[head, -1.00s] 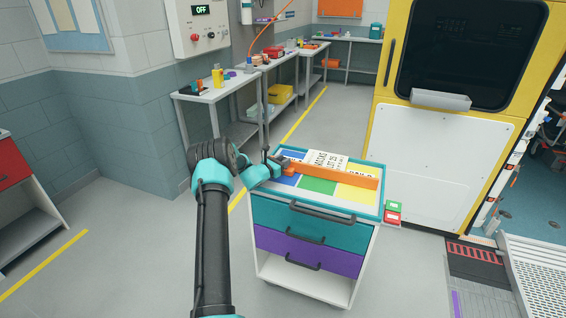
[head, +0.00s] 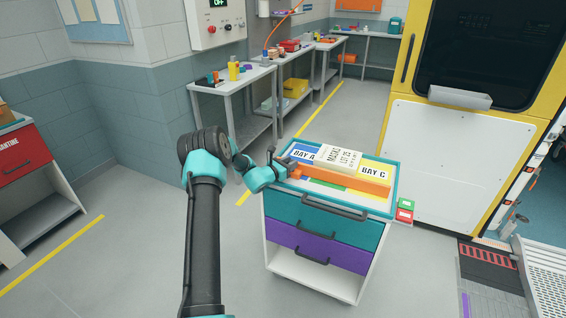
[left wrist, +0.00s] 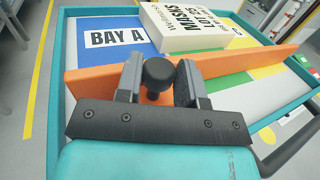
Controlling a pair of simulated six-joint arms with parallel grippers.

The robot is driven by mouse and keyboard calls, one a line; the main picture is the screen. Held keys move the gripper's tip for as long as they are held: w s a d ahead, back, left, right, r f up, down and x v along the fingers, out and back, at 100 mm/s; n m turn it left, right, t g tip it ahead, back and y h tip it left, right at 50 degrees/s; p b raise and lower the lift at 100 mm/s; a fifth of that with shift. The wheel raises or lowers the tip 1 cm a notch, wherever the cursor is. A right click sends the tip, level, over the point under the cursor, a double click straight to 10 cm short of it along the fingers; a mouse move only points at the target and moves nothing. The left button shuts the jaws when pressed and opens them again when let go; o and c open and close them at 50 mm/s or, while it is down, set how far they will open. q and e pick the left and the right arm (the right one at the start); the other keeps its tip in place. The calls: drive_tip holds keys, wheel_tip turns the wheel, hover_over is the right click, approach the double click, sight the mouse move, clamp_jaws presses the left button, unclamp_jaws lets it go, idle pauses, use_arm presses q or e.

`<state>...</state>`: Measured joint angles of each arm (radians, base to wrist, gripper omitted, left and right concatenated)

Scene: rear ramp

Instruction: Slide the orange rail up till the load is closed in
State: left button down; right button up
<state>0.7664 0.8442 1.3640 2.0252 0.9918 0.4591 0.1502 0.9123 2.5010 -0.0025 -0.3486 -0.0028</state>
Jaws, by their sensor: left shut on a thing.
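The orange rail (head: 350,184) lies across the top of the cart, toward its near side. It also shows in the left wrist view (left wrist: 240,60), with a black knob (left wrist: 158,72) near its left part. My left gripper (left wrist: 158,88) is shut on this knob, one finger on each side; in the head view the gripper (head: 284,170) is at the rail's left end. The white box marked MASKS LOT 25 (head: 339,157) lies on the far side of the rail, close to it; I cannot tell whether they touch. My right gripper is not in view.
The cart top has a raised teal rim (head: 396,175), with BAY A (head: 303,153) and BAY C (head: 373,172) labels behind the rail. Red and green small boxes (head: 404,210) hang at its right side.

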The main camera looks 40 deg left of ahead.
use_arm(q)
drive_tip(key=c, duration=1)
unclamp_jaws()
drive_tip(key=shift+s, duration=0.1)
drive_tip(key=s, duration=0.5)
drive_tip(key=s+a, duration=0.1)
drive_tip(key=s, duration=1.1)
drive_tip(key=shift+a, duration=0.25)
